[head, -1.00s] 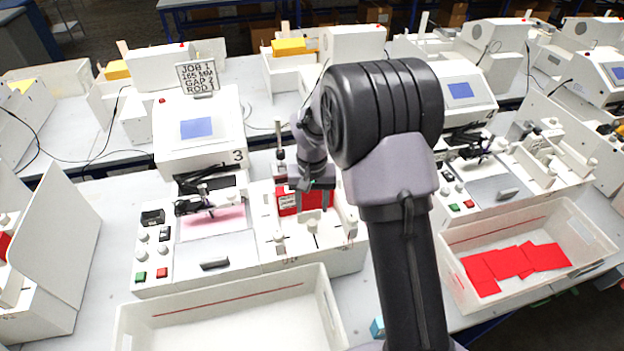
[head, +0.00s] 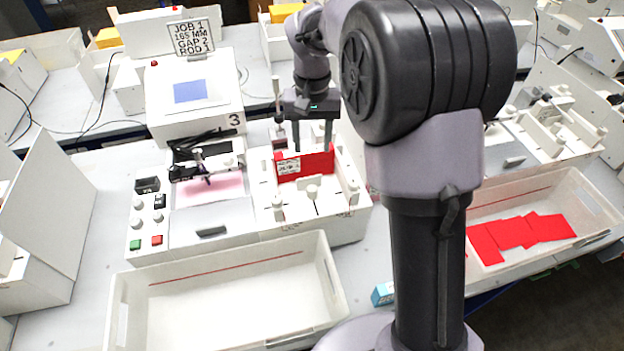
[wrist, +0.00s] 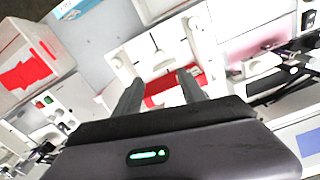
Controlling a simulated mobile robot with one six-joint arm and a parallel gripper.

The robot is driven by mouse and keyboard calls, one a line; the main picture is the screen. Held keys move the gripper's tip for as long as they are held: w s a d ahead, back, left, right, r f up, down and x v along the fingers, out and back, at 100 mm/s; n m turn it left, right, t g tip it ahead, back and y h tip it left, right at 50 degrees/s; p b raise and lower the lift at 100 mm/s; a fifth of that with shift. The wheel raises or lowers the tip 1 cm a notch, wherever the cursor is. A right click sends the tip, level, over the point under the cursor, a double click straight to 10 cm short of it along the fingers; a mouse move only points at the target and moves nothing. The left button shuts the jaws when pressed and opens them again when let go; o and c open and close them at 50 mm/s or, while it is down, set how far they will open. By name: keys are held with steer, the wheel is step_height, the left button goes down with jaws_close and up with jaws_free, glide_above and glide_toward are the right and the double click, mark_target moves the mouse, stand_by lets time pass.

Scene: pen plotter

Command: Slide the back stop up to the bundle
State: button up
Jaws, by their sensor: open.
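The bundle is a red block (head: 318,162) with a white printed label on its left part, standing upright in the white feeder tray of machine 3. A white upright piece with a round knob (head: 312,192), apparently the back stop, stands on the near side of the bundle, over a dark slot. My gripper (head: 312,147) is open and empty, its fingertips by the bundle's top edge; contact is unclear. In the wrist view, red of the bundle (wrist: 160,92) shows between the fingers of my gripper (wrist: 160,77), and the knobbed piece (wrist: 158,56) lies beyond them.
White side guides with knobs (head: 277,208) flank the tray. Machine 3's panel (head: 150,222) with green and red buttons is to the left. An empty white bin (head: 230,300) stands in front. A bin with red cards (head: 515,235) is at right. A sign (head: 192,37) stands behind.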

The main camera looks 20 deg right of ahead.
mark_target(312, 188)
step_height(312, 188, down, 17)
steer(key=b, duration=0.4)
steer(key=shift+f, duration=0.15)
steer(key=shift+c, duration=0.3)
jaws_close()
stand_by(0.8)
